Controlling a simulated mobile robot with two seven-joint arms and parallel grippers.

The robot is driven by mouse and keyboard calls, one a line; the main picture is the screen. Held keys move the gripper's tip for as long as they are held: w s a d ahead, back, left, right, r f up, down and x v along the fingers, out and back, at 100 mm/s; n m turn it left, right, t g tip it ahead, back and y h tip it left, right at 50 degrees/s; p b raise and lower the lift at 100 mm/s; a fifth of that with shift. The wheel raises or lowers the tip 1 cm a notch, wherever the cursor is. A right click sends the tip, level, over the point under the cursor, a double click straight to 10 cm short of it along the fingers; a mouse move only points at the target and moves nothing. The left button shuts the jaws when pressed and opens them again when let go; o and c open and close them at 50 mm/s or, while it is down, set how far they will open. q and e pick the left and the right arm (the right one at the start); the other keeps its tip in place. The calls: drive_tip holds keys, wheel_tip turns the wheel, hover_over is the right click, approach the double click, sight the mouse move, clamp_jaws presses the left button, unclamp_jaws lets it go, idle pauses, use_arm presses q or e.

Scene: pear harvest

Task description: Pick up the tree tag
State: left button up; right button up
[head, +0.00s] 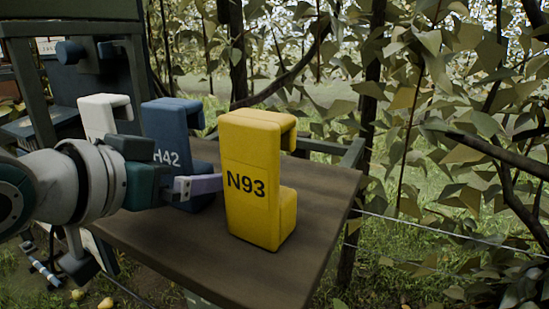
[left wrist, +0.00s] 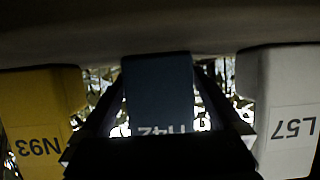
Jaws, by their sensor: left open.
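Three C-shaped tree tags stand upright on a brown wooden board: a yellow one marked N93 (head: 250,185), a dark blue one marked H42 (head: 172,120) and a white one (head: 105,112). In the left wrist view, the yellow tag (left wrist: 40,110) is at the left, the blue tag (left wrist: 157,85) in the middle and the white tag, marked L57 (left wrist: 285,105), at the right. My left gripper (head: 185,187) is open in front of the blue tag, whose lower part it hides. In the wrist view its dark fingers lie either side of the blue tag. Contact cannot be told.
The board (head: 325,190) has free room to the right of the yellow tag. A dark frame (head: 135,60) stands behind at the left. Leafy branches (head: 440,90) and a thin wire fill the right side. Fallen yellow fruit (head: 106,303) lies on the grass below.

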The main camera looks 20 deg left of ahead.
use_arm(q)
drive_tip(key=shift+c, duration=0.4)
drive_tip(key=c, duration=1.2)
drive_tip(key=shift+c, duration=0.2)
